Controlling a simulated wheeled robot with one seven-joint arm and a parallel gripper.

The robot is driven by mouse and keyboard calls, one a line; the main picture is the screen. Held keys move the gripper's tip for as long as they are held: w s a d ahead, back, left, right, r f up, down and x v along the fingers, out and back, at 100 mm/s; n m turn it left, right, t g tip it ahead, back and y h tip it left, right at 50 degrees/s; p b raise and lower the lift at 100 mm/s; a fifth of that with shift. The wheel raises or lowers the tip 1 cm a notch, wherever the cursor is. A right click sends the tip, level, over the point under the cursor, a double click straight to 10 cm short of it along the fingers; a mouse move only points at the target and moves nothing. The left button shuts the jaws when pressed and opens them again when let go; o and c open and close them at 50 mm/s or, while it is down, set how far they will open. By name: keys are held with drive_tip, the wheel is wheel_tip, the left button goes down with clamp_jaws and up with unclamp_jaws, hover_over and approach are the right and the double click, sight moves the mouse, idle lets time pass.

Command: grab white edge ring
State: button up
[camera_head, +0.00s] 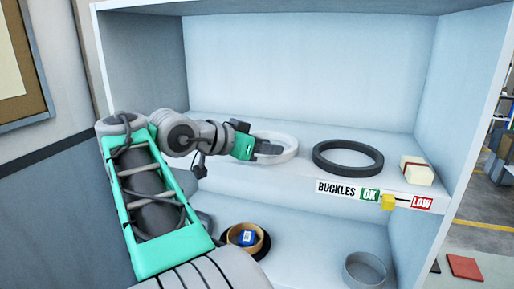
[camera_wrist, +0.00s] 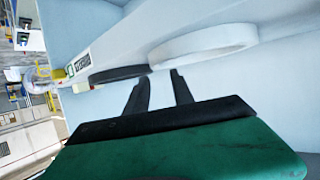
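The white edge ring (camera_head: 288,140) lies flat on the upper shelf, left of a black ring (camera_head: 348,158). My gripper (camera_head: 270,149) reaches in from the left and overlaps the white ring's near left part in the head view, hiding some of it. In the wrist view, my gripper (camera_wrist: 162,76) has two dark fingers spread apart with nothing between them. The white ring (camera_wrist: 205,43) shows beyond the fingertips, up and to the right. Contact with it cannot be told. The black ring (camera_wrist: 118,74) is beyond the left finger.
A cream block with a red band (camera_head: 417,172) sits at the shelf's right end. The shelf front carries a BUCKLES label (camera_head: 337,188) and a yellow marker (camera_head: 388,202). Below are nested rings with a blue item (camera_head: 247,238) and a grey ring (camera_head: 365,270). Cabinet walls enclose the shelf.

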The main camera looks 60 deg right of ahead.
sight(286, 155)
drive_tip(key=shift+s+d+f+b, duration=0.5)
drive_tip(key=shift+d+f+b, duration=0.2)
drive_tip(key=shift+d+b, duration=0.15)
drive_tip(key=x, duration=0.1)
drive_tip(key=p+x, duration=0.1)
drive_tip(key=x, duration=0.2)
drive_tip(key=shift+s+d+r, duration=0.1)
drive_tip(key=shift+s+d, duration=0.15)
drive_tip(key=shift+d, duration=0.3)
clamp_jaws()
